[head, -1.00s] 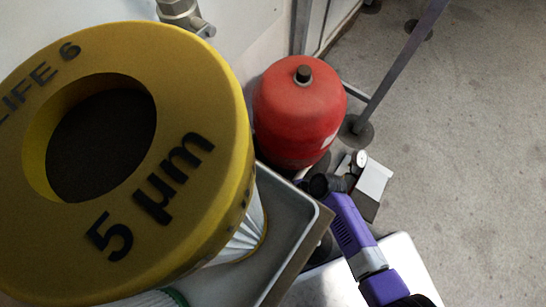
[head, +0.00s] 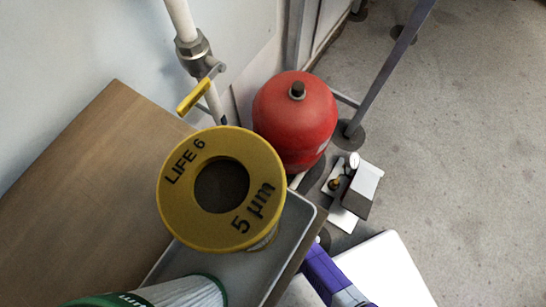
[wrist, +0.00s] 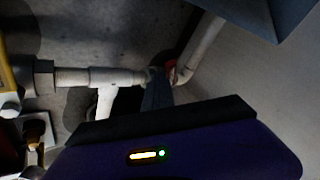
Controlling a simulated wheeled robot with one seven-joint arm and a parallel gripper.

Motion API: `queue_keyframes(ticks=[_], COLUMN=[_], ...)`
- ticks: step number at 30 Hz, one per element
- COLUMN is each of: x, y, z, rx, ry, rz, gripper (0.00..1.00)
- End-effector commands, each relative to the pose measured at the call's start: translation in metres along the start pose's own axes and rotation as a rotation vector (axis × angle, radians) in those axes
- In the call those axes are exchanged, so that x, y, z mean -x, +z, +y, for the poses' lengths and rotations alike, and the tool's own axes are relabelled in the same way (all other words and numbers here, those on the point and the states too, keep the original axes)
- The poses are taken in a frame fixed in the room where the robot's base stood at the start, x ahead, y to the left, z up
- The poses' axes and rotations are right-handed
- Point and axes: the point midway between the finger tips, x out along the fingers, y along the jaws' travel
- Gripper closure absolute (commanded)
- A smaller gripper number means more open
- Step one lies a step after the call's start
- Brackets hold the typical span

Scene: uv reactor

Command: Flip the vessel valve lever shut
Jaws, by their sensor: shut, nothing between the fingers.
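The red vessel (head: 294,112) stands on the floor by the wall in the head view. A yellow lever (head: 198,93) is on a valve of the white wall pipe, left of the vessel; I cannot tell whether it is the vessel valve's lever. In the wrist view my gripper (wrist: 157,80) is shut and empty, its dark fingers pointing at a white pipe joint (wrist: 115,77). A small red part (wrist: 172,70) shows just beyond the fingertips; I cannot tell if it is a lever or if they touch.
A yellow-capped filter (head: 262,200) stands on a grey tray (head: 300,232) at the wooden bench (head: 90,170). A gauge with brackets (head: 353,185) lies beside the vessel. White piping (wrist: 205,45) runs close to the fingers. Open floor (head: 480,150) is on the right.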

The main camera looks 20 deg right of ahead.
Motion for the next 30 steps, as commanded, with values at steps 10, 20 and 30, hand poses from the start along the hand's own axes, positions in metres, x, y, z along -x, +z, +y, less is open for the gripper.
queue_keyframes(ticks=[10, 20, 30], x=[-0.004, -0.013, -0.016], y=[0.005, 0.009, 0.009], z=[-0.012, -0.027, -0.036], rx=[-0.010, -0.012, -0.010], ry=[0.005, 0.006, 0.006], rz=[0.004, 0.004, 0.002], gripper=[1.00, 1.00, 1.00])
